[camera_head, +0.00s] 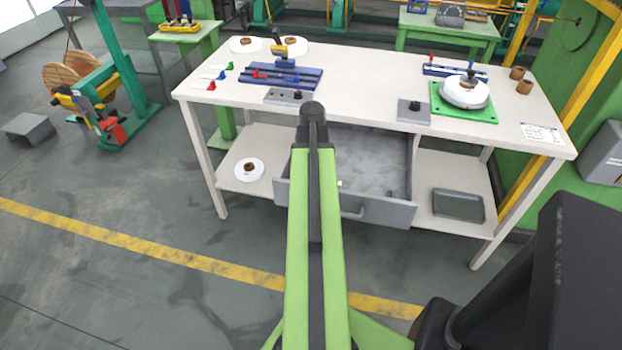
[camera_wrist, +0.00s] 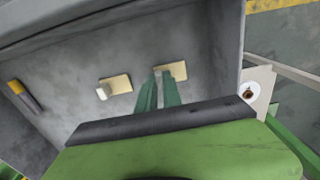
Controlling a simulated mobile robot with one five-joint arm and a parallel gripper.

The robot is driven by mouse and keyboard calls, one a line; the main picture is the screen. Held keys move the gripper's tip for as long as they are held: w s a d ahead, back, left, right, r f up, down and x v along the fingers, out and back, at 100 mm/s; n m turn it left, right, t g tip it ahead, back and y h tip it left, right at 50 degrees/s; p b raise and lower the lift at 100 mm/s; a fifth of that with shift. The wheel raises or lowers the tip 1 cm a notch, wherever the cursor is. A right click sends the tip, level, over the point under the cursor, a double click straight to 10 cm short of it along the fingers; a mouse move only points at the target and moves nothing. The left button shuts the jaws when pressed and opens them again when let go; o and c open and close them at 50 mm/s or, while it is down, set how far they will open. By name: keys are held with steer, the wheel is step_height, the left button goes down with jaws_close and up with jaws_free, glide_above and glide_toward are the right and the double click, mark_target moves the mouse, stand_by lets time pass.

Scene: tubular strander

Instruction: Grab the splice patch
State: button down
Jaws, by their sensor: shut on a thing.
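My gripper (camera_wrist: 160,80) reaches into the open grey drawer, its two green fingers close together. It is shut on the splice patch (camera_wrist: 176,70), a flat tan rectangle with its small raised part between the fingertips. Whether the patch touches the drawer floor I cannot tell. A second tan patch (camera_wrist: 118,83) with a pale upright tab lies to its left, apart from the fingers. In the head view my arm hides the gripper and most of what is around it; the drawer (camera_head: 372,212) is pulled out under the white workbench (camera_head: 365,105).
A dark tool with a yellow end (camera_wrist: 15,87) lies at the drawer's left in the wrist view. The drawer walls surround the gripper. On the bench are a blue rack (camera_head: 305,82), a green plate (camera_head: 440,112) and grey blocks. A grey tray (camera_head: 458,205) lies on the lower shelf.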

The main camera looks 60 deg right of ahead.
steer(key=shift+r+p, duration=0.5)
step_height(320, 180, up, 4)
steer(key=p, duration=0.3)
steer(key=shift+f+p, duration=0.1)
steer(key=shift+p, duration=0.3)
steer(key=s+d+r+p, duration=0.3)
steer(key=s+r+p, duration=0.3)
steer(key=s, duration=0.5)
steer(key=shift+d, duration=0.2)
